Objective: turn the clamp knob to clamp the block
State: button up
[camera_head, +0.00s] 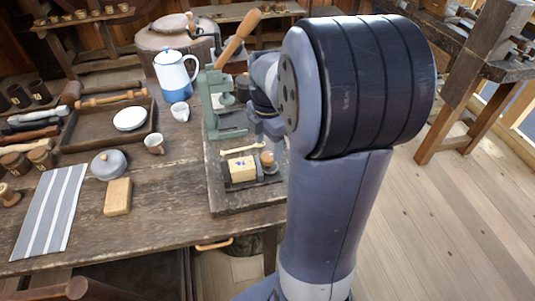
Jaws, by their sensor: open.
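A pale wooden block (243,171) with a small dark mark sits in a dark clamp base on the board (232,203) at the table's right end. A brown wooden knob (267,159) stands at the right side of the block. I take it to be the clamp knob. My gripper (268,137) is open and points down a little above the knob, apart from it as far as I can see. My arm hides what lies right of the clamp. Whether the clamp's jaw touches the block is too small to tell.
A green press (213,105) with a long wooden lever (236,38) stands close behind the clamp. A pale stick (239,149) lies behind the block. A blue and white jug (176,75), cups and a tray (82,140) stand left.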

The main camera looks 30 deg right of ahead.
aim_at(268, 155)
jog(key=shift+f, duration=1.95)
jog(key=shift+c, duration=0.5)
jog(key=c, duration=0.9)
